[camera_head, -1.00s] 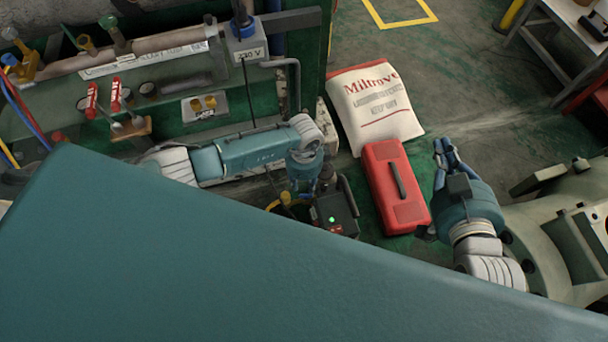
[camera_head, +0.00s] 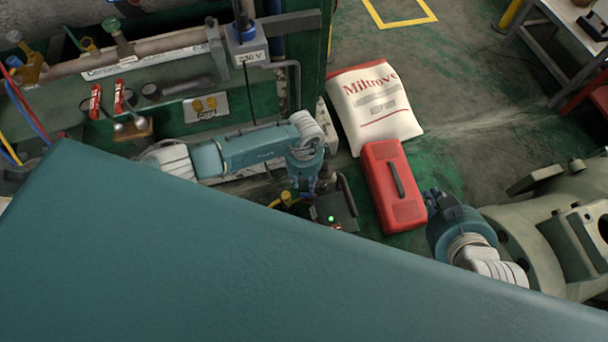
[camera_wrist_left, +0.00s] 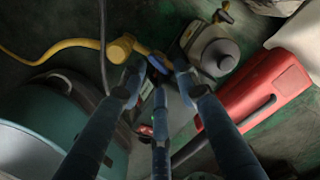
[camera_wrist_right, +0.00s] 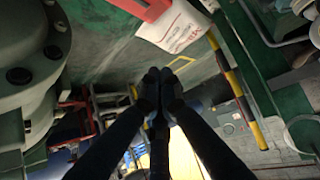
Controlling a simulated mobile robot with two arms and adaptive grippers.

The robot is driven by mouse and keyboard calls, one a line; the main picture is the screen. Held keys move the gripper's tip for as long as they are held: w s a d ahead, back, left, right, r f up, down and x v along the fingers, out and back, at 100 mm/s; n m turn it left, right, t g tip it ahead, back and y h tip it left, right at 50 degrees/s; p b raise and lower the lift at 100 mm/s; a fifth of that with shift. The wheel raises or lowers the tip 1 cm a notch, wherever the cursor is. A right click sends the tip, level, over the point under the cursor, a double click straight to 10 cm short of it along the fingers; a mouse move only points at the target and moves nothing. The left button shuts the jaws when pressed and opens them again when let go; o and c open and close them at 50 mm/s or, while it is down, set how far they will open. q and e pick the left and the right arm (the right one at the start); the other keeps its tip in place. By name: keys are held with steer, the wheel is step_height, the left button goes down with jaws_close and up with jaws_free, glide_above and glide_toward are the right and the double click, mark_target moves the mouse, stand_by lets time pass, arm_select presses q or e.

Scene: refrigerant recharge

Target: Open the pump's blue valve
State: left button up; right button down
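The pump (camera_head: 338,212) is a dark box with a lit green light, standing on the floor below my left gripper (camera_head: 304,188). In the left wrist view, the small blue valve (camera_wrist_left: 158,64) sits beside a yellow hose fitting (camera_wrist_left: 121,48). The three fingers of my left gripper (camera_wrist_left: 158,84) are spread apart around the near side of the blue valve. Whether they touch it I cannot tell. My right gripper (camera_head: 437,197) is to the right of the red toolbox. In the right wrist view its fingers (camera_wrist_right: 160,76) are together, with nothing visible between them.
A red toolbox (camera_head: 394,185) lies right of the pump, with a white sack (camera_head: 374,105) behind it. A yellow hose (camera_wrist_left: 60,46) runs to the pump. A large flanged grey-green machine (camera_head: 560,225) stands at the right. A pipe rack with red-handled valves (camera_head: 118,96) is at the left.

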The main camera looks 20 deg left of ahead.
steer(key=s+d+f+g+p, duration=0.1)
steer(key=s+d+f+g, duration=0.1)
steer(key=s, duration=0.4)
steer(key=s+d+f+g+h+p, duration=0.1)
steer(key=s+f+g, duration=0.2)
steer(key=s, duration=0.3)
steer(key=shift+d+g, duration=0.4)
steer(key=shift+f, duration=0.1)
